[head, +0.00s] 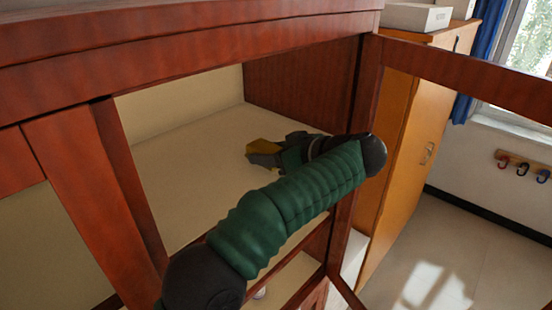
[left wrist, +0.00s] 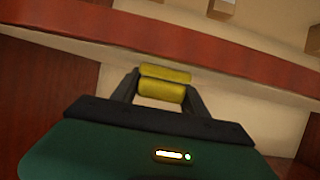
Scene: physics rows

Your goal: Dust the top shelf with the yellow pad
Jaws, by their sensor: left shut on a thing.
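The yellow pad (head: 262,146) is inside the red-brown cabinet, over the cream top shelf (head: 180,175). In the left wrist view the pad (left wrist: 163,89) sits between the two dark fingers. My left gripper (head: 264,153) is shut on it, with my green arm reaching in through the open front. The gripper is low over the shelf's right half; I cannot tell whether the pad touches the board. Part of the shelf is hidden behind my arm. My right gripper is not in view.
The cabinet's right inner wall (head: 300,85) and right front post (head: 365,90) stand close to my arm. A red-brown rail (head: 180,50) runs above the opening. The shelf's left part is clear. An orange cupboard (head: 410,150) stands at right.

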